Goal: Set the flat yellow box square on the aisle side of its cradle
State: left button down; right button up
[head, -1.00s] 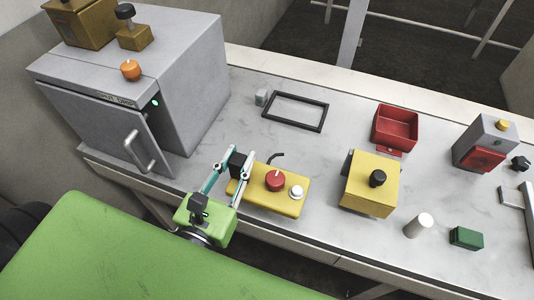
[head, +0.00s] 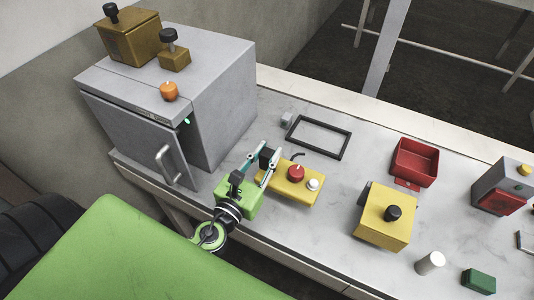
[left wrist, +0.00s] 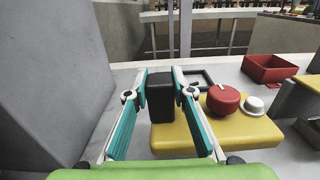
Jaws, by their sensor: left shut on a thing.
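The flat yellow box (head: 306,195) has a red knob, a white button and an upright black block at its left end; it also shows in the left wrist view (left wrist: 235,134). My left gripper (head: 268,165) is shut on that black block (left wrist: 161,99), one finger on each side. The box is over the front part of the counter; I cannot tell whether it touches the surface. A black rectangular frame (head: 346,146), possibly the cradle, lies flat behind the box, apart from it in the head view. My right gripper is not in view.
A grey cabinet (head: 225,105) with a door handle stands close on the left. A small grey block (head: 286,119) is beside the frame. A yellow cube (head: 380,228) with a black knob, a red bin (head: 415,163), a white cylinder (head: 430,262) and a green block (head: 478,281) are to the right.

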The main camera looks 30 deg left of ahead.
pick_arm(q)
jog(key=shift+f+b, duration=3.1)
jog(key=shift+f, duration=0.2)
jog(key=shift+f+b, duration=0.5)
jog(key=shift+b, duration=0.05)
jog(key=c, duration=1.7)
grip_release()
jog(key=shift+f, duration=0.15)
jog(key=shift+s, duration=4)
